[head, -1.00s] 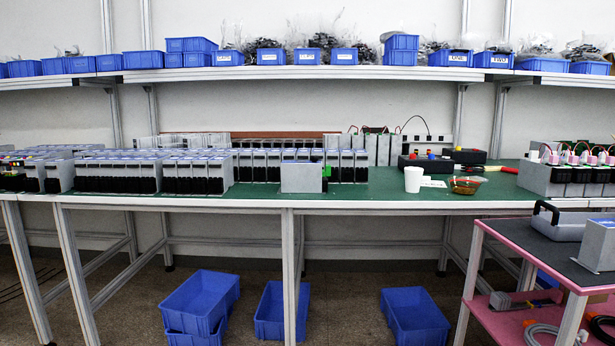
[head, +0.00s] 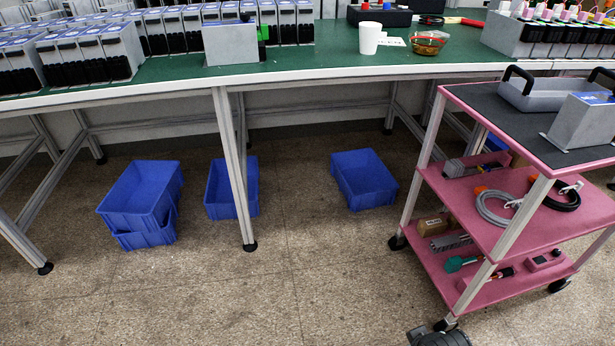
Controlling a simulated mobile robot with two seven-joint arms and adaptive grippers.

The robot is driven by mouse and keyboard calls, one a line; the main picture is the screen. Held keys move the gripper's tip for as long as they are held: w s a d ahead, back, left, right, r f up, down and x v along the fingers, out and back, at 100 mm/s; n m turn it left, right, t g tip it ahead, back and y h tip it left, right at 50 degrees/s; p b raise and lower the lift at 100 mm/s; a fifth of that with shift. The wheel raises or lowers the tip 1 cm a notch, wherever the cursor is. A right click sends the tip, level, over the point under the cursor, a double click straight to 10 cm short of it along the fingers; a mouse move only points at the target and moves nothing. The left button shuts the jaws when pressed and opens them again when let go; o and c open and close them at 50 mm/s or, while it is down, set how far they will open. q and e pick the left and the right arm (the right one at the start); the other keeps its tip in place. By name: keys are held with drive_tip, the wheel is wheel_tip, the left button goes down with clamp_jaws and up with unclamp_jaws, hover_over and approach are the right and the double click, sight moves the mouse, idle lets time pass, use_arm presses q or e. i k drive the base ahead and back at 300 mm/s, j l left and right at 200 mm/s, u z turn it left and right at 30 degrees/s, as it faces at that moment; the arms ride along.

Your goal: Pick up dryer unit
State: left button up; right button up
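No label marks any object as the dryer unit, so I cannot tell which one it is. A single grey box (head: 231,45) with a small green part at its right side stands near the table's front edge. Another grey box (head: 583,122) with a flanged base stands on the cart's top at the right edge of the picture, partly cut off. Rows of grey and black units (head: 95,55) stand on the table at the left.
A green-topped table (head: 330,62) spans the back, with a white cup (head: 369,38) and a small bowl (head: 428,42) on it. A pink cart (head: 480,205) stands at the right with a grey case (head: 540,92) on top. Blue bins (head: 364,179) lie under the table. The foreground floor is mostly clear.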

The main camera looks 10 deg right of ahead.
sight(229, 41)
drive_tip(key=i+j, duration=0.1)
drive_tip(key=i, duration=0.8)
drive_tip(key=i+j, duration=0.1)
drive_tip(key=i, duration=0.8)
